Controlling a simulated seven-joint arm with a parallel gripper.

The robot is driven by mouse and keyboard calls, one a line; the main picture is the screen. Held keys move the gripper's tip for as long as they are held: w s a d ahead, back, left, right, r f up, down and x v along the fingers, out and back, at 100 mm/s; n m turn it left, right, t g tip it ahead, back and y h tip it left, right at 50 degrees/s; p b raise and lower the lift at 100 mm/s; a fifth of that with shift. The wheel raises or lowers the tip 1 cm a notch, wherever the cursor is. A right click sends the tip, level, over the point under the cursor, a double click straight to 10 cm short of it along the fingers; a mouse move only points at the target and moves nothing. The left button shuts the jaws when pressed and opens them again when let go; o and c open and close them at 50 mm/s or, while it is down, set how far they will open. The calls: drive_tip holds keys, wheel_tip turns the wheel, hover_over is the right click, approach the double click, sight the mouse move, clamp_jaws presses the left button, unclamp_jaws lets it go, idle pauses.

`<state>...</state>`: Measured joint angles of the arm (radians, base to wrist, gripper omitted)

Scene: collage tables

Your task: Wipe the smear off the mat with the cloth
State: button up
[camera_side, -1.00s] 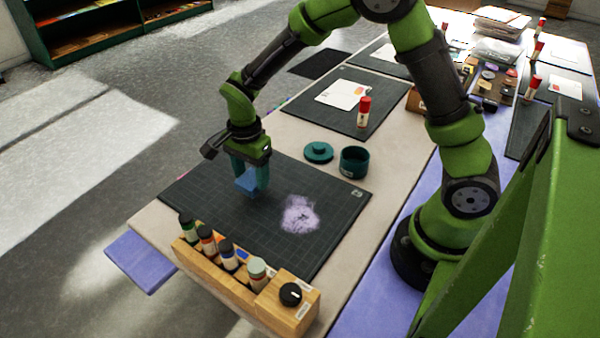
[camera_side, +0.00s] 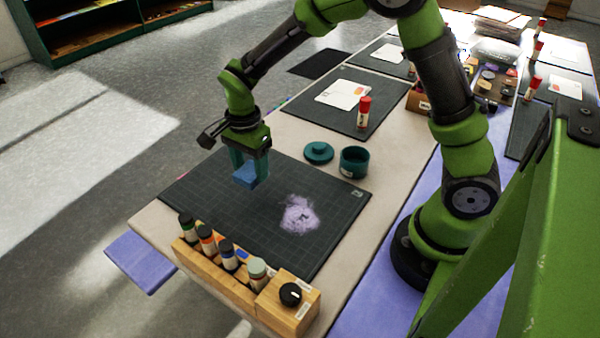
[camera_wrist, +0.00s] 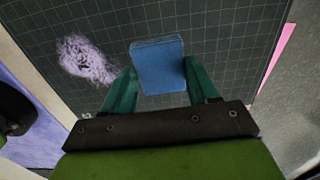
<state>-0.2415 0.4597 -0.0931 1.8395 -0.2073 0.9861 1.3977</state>
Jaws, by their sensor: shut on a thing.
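My gripper (camera_side: 250,180) is shut on the folded blue cloth (camera_side: 246,175) and holds it over the far left part of the dark gridded mat (camera_side: 235,229). The cloth looks to be above the mat, but the exact gap is hard to tell. The pale purple smear (camera_side: 299,214) lies on the right half of the mat, apart from the cloth. In the wrist view the cloth (camera_wrist: 158,66) sits between both fingers, with the smear (camera_wrist: 86,59) to its left.
A wooden rack (camera_side: 250,287) with several small bottles stands along the mat's near edge. An open teal jar (camera_side: 354,162) and its teal lid (camera_side: 318,152) stand just beyond the mat. A red glue stick (camera_side: 364,112) stands on another mat farther back.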

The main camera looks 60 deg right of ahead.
drive_tip(key=shift+c, duration=1.4)
drive_tip(key=shift+a+r, duration=0.2)
drive_tip(key=shift+r, duration=0.1)
drive_tip(key=s+a+n, duration=0.1)
drive_tip(key=s, duration=0.3)
drive_tip(key=s+a+n, duration=0.1)
drive_tip(key=s+n, duration=0.1)
drive_tip(key=s, duration=0.3)
drive_tip(key=s+a+n, duration=0.2)
drive_tip(key=s, duration=0.2)
drive_tip(key=shift+s+a+f, duration=0.1)
drive_tip(key=shift+s+f, duration=0.05)
drive_tip(key=shift+s, duration=0.2)
drive_tip(key=shift+s+f+n, duration=0.25)
drive_tip(key=shift+n, duration=0.05)
drive_tip(key=shift+w+f, duration=0.15)
drive_tip(key=shift+f, duration=1.85)
